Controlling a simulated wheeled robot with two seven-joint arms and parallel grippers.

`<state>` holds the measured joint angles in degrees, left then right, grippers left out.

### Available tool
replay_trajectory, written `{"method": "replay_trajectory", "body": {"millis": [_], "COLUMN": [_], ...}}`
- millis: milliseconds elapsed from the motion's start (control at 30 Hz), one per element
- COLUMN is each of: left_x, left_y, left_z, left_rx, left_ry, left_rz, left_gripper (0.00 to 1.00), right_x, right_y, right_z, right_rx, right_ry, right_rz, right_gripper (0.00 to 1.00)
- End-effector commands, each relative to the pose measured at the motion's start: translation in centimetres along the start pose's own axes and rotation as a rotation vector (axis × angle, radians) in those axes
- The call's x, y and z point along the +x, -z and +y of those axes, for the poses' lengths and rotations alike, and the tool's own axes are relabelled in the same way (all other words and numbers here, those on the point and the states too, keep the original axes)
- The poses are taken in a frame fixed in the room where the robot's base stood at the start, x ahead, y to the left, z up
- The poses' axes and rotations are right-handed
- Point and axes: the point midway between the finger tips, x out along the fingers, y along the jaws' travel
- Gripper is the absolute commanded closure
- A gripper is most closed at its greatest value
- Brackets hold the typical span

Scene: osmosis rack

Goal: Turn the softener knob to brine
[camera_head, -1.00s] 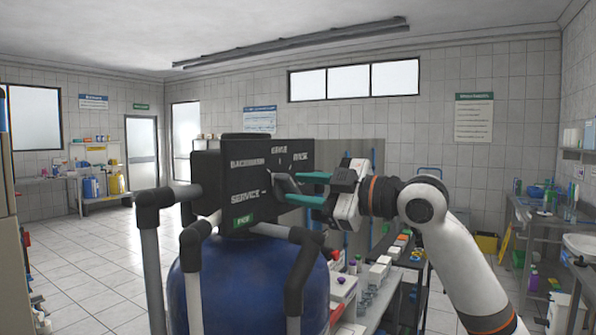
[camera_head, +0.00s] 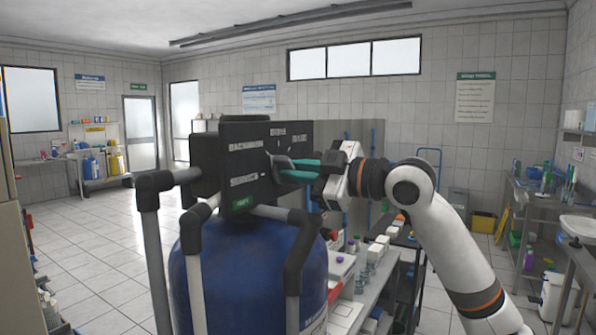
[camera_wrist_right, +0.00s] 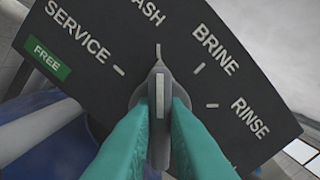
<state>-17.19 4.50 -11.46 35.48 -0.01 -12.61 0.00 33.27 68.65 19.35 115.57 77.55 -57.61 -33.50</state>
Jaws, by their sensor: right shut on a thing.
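The softener's black control panel (camera_head: 247,172) sits on a blue tank (camera_head: 250,275). In the right wrist view, the panel (camera_wrist_right: 85,50) shows the words SERVICE, BRINE and RINSE, and a partly cut-off word ending in ASH. The grey knob (camera_wrist_right: 159,85) has a white line that points up, nearly at the ASH tick and left of the BRINE tick. My right gripper (camera_wrist_right: 160,120) is shut on the knob, one teal finger on each side. In the head view, the right gripper (camera_head: 290,170) reaches the panel from the right. My left gripper is out of view.
Grey pipes with black elbows (camera_head: 155,183) stand in front of and left of the tank. A bench with bottles and boxes (camera_head: 368,262) is right of it, below my right arm. Open tiled floor (camera_head: 90,245) lies at the left.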

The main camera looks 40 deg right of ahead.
Motion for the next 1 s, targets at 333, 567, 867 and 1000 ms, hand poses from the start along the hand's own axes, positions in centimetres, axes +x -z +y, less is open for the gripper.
{"method": "replay_trajectory", "body": {"millis": [333,567,867,1000], "left_x": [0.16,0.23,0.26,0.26], "left_y": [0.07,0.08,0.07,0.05], "left_z": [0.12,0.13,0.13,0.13], "left_rx": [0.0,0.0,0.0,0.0], "left_ry": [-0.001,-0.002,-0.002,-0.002], "left_rz": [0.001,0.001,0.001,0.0], "left_gripper": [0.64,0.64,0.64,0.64], "right_x": [0.0,0.0,0.0,0.0], "right_y": [0.02,0.04,0.09,0.11], "right_z": [-0.07,-0.18,-0.29,-0.32], "right_rx": [0.195,0.393,0.614,0.684], "right_ry": [-0.001,-0.001,0.0,0.0], "right_rz": [0.0,0.0,0.0,0.0], "right_gripper": [1.0,1.0,1.0,1.0]}}
